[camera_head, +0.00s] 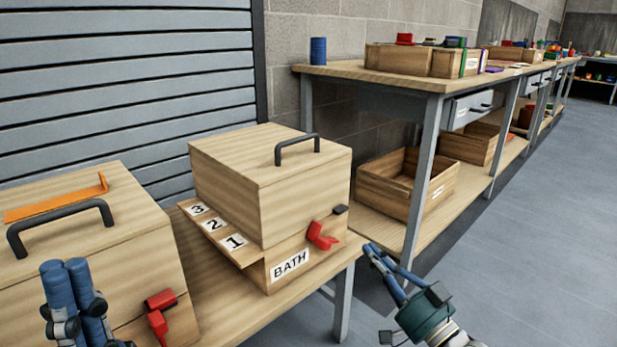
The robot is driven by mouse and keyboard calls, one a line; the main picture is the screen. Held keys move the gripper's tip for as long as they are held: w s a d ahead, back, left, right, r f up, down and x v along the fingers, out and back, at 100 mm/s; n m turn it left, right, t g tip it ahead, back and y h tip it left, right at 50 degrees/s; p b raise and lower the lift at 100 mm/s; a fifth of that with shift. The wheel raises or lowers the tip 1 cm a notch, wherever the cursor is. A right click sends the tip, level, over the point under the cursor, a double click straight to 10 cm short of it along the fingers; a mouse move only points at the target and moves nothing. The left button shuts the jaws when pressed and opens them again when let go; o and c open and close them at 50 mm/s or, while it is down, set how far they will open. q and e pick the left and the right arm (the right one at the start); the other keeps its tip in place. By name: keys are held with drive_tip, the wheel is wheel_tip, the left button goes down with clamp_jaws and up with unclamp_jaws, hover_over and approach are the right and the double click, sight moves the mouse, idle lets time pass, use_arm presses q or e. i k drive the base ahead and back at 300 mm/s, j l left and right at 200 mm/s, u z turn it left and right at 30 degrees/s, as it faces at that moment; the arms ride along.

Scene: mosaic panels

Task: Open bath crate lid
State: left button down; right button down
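The bath crate (240,195) is a wooden box on the wooden table in the middle, with a white BATH label (290,265) low on its front. Its lid (262,158) is down and carries a black bar handle (297,148). A red latch (322,236) sits on the front, near a small black block. My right gripper (371,248) is right of the crate, apart from it, its blue fingertips together and empty. My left gripper (65,266) is in front of the left crate, its blue fingers side by side with no visible gap.
A second wooden crate (110,255) with a black handle, orange strip (55,200) and red latch stands at the left. A numbered side board (215,230) juts from the bath crate. A long bench (355,70) with open boxes is behind right. The grey floor at right is clear.

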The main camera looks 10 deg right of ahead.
sight(270, 180)
drive_tip(key=k+l, duration=0.1)
drive_tip(key=l, duration=0.2)
drive_tip(key=k+l, duration=0.15)
drive_tip(key=l, duration=0.2)
drive_tip(key=k+l, duration=0.1)
drive_tip(key=l, duration=0.2)
drive_tip(key=k+l, duration=0.15)
drive_tip(key=l, duration=0.15)
